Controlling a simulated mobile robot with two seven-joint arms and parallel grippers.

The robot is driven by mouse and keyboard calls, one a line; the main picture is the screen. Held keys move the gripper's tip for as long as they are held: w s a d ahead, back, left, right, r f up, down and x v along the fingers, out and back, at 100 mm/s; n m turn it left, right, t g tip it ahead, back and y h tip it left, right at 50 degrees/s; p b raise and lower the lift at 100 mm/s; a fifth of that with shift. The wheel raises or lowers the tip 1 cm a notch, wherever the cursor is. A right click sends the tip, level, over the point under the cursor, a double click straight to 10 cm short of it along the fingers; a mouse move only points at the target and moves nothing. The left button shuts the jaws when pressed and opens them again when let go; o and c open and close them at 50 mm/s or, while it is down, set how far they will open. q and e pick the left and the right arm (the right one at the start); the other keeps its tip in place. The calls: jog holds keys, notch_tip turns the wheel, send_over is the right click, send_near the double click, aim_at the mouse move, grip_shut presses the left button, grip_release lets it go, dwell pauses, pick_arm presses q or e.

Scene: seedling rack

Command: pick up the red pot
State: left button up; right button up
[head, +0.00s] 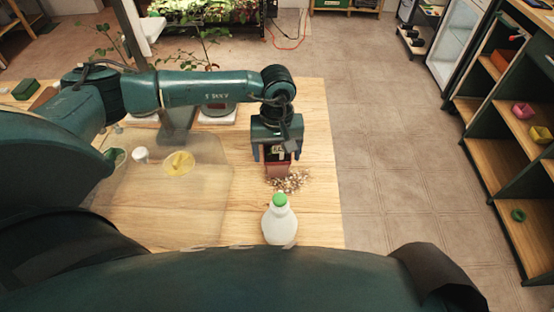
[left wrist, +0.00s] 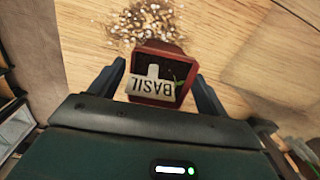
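The red pot (head: 278,171) stands at the right part of the wooden table, beside spilled soil. In the left wrist view the red pot (left wrist: 155,88) has a pale label reading BASIL and dark soil with a bit of green inside. My left gripper (head: 277,155) points down over the pot, with one finger on each side of it. In the left wrist view my left gripper (left wrist: 160,70) looks open, its fingers a little wider than the pot. Whether either finger touches the pot is hard to tell. My right gripper is not in view.
A white bottle with a green cap (head: 280,222) stands just in front of the spilled soil (head: 292,182). A clear sheet (head: 150,210), a yellow disc (head: 179,163) and a white jar (head: 140,155) lie left. Shelves (head: 510,150) stand at the right beyond open floor.

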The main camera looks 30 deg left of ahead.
pick_arm(q)
jog(key=c, duration=0.9)
jog(key=shift+r, duration=0.15)
